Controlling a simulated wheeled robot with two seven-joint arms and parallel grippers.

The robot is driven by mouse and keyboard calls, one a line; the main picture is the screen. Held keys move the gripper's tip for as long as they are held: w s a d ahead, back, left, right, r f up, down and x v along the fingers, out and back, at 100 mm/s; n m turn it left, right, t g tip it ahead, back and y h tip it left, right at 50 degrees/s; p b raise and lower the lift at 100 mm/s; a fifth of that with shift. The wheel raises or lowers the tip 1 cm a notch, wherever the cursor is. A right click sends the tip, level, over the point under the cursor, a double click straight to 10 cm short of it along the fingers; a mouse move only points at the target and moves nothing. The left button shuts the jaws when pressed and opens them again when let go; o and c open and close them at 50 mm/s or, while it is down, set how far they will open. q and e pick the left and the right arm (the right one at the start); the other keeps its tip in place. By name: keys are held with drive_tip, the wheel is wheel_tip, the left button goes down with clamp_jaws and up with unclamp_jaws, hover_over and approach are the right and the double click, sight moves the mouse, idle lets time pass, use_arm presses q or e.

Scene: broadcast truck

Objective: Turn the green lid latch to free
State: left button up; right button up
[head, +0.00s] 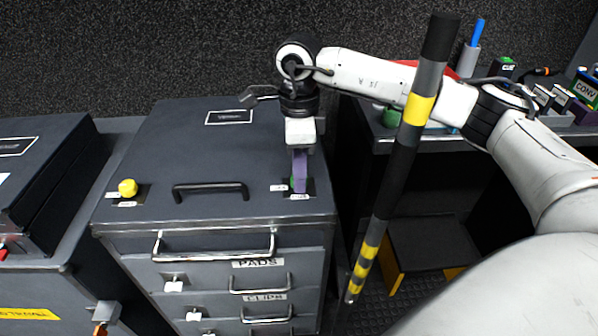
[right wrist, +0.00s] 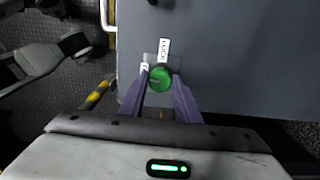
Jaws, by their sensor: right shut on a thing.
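The green lid latch (right wrist: 160,77) is a round knob on a small plate on top of the grey drawer cabinet (head: 150,230). In the head view only a sliver of green shows, at the front right corner of the lid. My right gripper (head: 299,186) points down over the latch, and its purple fingers are shut on it. In the right wrist view the fingertips (right wrist: 161,86) sit on both sides of the knob. Small white labels lie beside the latch; one seems to read LOCK. My left gripper is not in view.
A yellow knob (head: 127,187) and a black handle (head: 210,189) are on the same lid. A black and yellow striped pole (head: 398,165) stands right of the cabinet, in front of my right arm. A desk with several small items is behind it.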

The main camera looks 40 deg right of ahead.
drive_tip(key=shift+n, duration=0.5)
drive_tip(key=o, duration=1)
drive_tip(key=shift+o, duration=0.2)
wheel_tip(320, 180, up, 10)
drive_tip(key=shift+r, duration=0.2)
drive_tip(key=shift+a, duration=0.1)
